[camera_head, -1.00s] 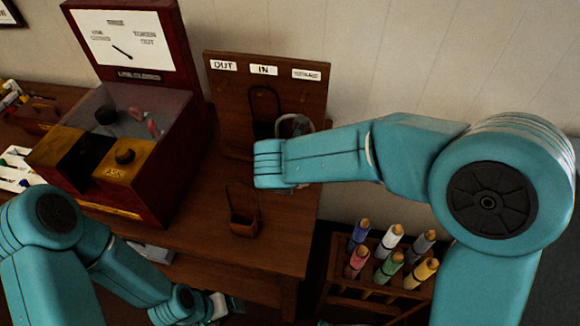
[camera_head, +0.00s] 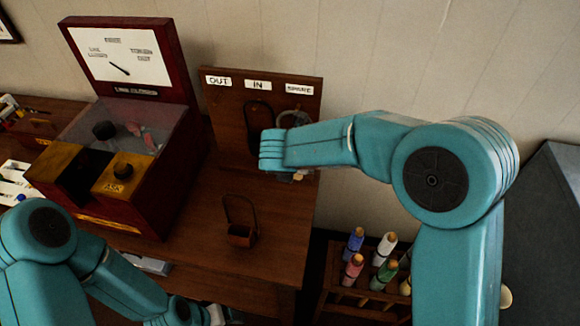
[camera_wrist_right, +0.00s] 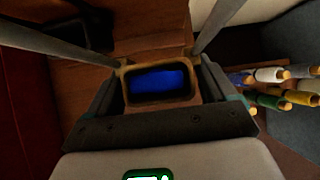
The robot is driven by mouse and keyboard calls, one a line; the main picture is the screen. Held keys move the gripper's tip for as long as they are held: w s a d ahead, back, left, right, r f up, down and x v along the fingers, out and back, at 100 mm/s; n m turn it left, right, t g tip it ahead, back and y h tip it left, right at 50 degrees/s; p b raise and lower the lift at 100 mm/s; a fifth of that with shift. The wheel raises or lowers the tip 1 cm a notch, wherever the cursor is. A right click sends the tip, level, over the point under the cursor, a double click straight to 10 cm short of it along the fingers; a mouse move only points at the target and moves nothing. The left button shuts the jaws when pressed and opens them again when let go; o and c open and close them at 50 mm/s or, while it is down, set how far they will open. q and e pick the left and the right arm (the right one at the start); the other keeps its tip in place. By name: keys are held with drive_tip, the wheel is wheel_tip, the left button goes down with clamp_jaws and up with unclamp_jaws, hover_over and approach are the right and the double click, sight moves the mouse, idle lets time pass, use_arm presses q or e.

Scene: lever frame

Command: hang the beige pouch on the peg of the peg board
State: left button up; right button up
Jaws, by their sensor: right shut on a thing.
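My right gripper (camera_wrist_right: 160,112) is shut on the beige pouch (camera_wrist_right: 160,103), a tan open-topped box with blue inside. I cannot tell whether the loop touches a peg; that peg is hidden. My left gripper (camera_head: 215,314) is at the bottom edge, mostly cut off.
A dark-looped holder (camera_head: 258,122) hangs under the IN label. A brown pouch (camera_head: 241,236) with an upright handle stands on the desk (camera_head: 205,215). A red cabinet (camera_head: 100,150) stands left of the board. A rack (camera_head: 345,305) of coloured rolls is at lower right.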

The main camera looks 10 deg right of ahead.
drive_tip(key=shift+w+d, duration=0.15)
drive_tip(key=shift+w, duration=0.5)
drive_tip(key=w, duration=0.1)
drive_tip(key=w+d+f, duration=0.1)
drive_tip(key=shift+w+d+f+p, duration=0.1)
drive_tip(key=shift+w+f+p, duration=0.2)
idle(0.4)
drive_tip(key=o, duration=0.8)
drive_tip(key=shift+f, duration=0.1)
